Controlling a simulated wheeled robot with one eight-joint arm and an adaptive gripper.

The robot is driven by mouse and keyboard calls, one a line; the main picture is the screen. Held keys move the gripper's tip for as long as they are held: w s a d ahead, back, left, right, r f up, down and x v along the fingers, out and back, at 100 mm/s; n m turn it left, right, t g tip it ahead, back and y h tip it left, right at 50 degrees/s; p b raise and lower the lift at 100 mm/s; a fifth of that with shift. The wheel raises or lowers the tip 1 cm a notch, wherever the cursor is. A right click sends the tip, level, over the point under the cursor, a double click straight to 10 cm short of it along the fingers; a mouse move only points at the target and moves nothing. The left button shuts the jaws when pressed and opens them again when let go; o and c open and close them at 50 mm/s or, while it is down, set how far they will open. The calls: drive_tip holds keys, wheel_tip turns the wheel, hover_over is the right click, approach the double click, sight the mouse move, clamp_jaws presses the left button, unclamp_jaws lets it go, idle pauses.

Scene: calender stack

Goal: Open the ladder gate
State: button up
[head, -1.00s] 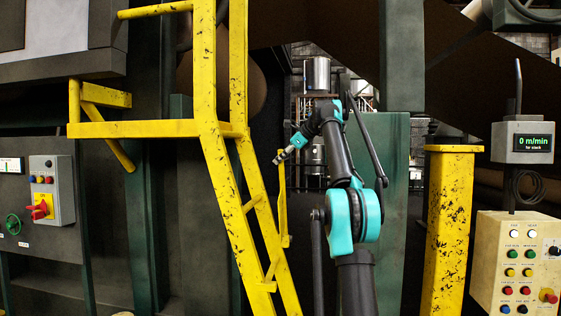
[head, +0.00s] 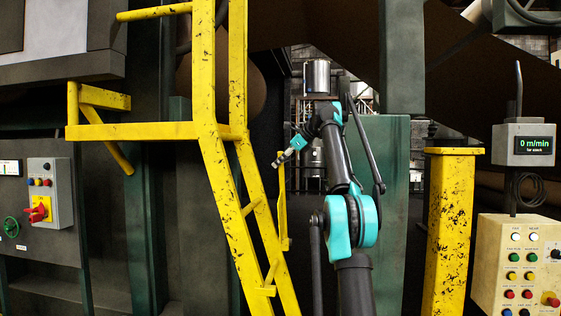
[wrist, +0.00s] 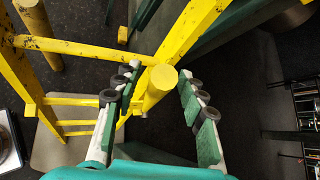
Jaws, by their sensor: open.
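The yellow ladder (head: 250,215) stands left of my arm in the head view, with steep rails and a few rungs. A slim upright yellow bar (head: 283,210) hangs beside its right rail, just below my gripper (head: 279,161); I cannot tell for certain that it is the gate. In the wrist view, my gripper (wrist: 157,102) is open. A yellow post with a round end (wrist: 161,82) shows between its two fingers, joined to other yellow bars. Neither finger clearly touches the post, and its depth is hard to judge.
A yellow pillar (head: 452,235) and a beige button console (head: 518,265) stand at the right. A grey switch box (head: 50,190) with a red handle is at the left. Dark floor (wrist: 250,75) shows right of the fingers in the wrist view.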

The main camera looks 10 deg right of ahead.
drive_tip(key=s+d+r, duration=0.1)
drive_tip(key=s+d, duration=0.9)
drive_tip(key=shift+s+r, duration=0.25)
drive_tip(key=shift+r, duration=0.15)
